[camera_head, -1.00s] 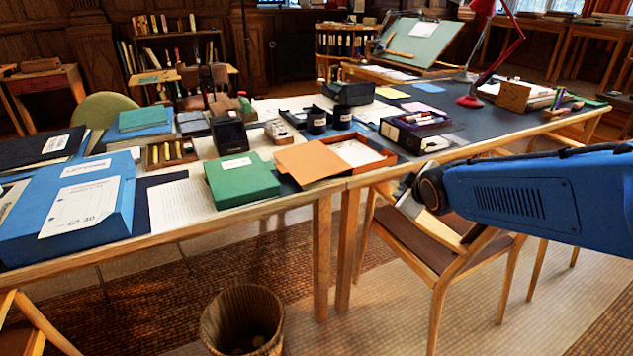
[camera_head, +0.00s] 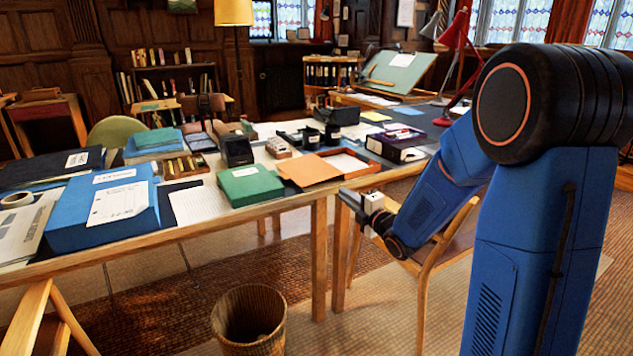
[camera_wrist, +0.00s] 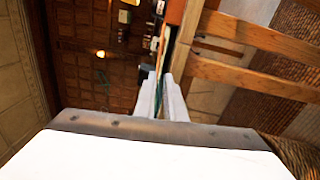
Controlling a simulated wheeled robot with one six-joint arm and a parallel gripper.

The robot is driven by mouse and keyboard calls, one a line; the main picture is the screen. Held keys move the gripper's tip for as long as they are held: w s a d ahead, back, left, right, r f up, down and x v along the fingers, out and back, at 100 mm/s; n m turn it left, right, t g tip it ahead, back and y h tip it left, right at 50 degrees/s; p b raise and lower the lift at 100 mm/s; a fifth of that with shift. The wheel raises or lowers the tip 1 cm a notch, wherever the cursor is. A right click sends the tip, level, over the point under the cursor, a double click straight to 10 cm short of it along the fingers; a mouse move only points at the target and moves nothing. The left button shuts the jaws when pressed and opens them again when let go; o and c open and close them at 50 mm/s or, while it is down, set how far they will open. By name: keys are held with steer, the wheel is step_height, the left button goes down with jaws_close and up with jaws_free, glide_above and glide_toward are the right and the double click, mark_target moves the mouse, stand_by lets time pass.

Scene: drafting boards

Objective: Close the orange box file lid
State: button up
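The orange box file (camera_head: 377,167) stands open near the front edge of the desk. Its orange lid (camera_head: 308,171) is folded out to the left, lying nearly flat next to the green box (camera_head: 250,185). White paper shows inside the file. My gripper (camera_head: 348,201) is in front of the desk edge, to the right of the lid and below the file, touching neither. In the wrist view, the two pale fingers (camera_wrist: 161,98) have a narrow gap between them with nothing held.
A large blue box file (camera_head: 103,205) lies on the desk at left. A dark box (camera_head: 400,142) is right of the orange file. A chair (camera_head: 425,270) stands under the arm, and a wicker bin (camera_head: 248,318) is on the floor.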

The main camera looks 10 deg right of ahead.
mark_target(318, 175)
steer(key=x, duration=1.7)
steer(key=shift+w+a, duration=0.15)
steer(key=shift+c, duration=0.4)
jaws_close()
stand_by(0.4)
steer(key=shift+r, duration=0.15)
